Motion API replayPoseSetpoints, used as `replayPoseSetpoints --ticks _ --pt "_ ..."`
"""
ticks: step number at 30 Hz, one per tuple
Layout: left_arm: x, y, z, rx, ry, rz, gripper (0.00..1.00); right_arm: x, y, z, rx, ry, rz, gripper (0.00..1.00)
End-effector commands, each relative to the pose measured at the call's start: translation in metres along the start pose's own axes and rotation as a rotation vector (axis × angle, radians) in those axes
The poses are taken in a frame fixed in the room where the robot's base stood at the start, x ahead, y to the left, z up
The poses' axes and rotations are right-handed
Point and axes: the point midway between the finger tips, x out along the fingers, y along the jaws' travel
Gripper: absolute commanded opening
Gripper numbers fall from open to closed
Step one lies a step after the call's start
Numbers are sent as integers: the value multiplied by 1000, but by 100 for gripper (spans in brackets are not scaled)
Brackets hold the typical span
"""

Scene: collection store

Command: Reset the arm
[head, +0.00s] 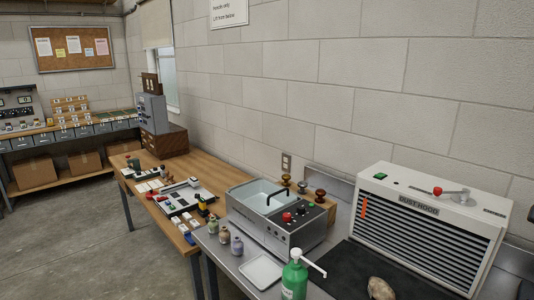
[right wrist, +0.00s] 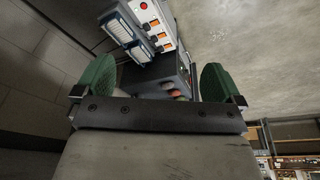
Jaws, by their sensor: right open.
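My right gripper (right wrist: 156,84) shows in the right wrist view with its two green pads wide apart. I see nothing gripped between the pads. A dark boxy unit and grey-white modules with orange marks appear beyond the gap; I cannot tell what they belong to. Neither gripper shows in the head view, and my left gripper is in neither view.
A dust hood (head: 428,222) stands at right beside a dark mat with a brown lump (head: 380,288). A green pump bottle (head: 294,278), white tray (head: 261,270) and sink unit (head: 280,222) crowd the metal bench. A wooden table (head: 207,178) extends beyond. Open floor (head: 75,225) lies left.

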Motion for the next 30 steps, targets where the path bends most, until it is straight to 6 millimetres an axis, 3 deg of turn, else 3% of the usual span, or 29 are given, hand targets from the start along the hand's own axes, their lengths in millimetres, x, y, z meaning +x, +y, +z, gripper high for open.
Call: replayPoseSetpoints --ticks 1,6,9,13,18,21,24,30 --pt "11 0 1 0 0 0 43 36 -2 15 -2 -20 -2 98" --pt "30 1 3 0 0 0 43 134 -5 70 -10 -60 -6 98" --pt "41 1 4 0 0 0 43 182 -7 111 -15 -84 -9 98" --pt "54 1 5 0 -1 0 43 230 -9 169 -23 -114 -12 98" --pt "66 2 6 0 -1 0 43 262 -10 230 -30 -139 -14 98" --pt "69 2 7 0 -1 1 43 268 -9 251 -33 -147 -14 98" --pt "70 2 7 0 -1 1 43 270 -9 261 -34 -151 -15 98" --pt "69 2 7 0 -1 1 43 270 -9 263 -34 -150 -15 98"
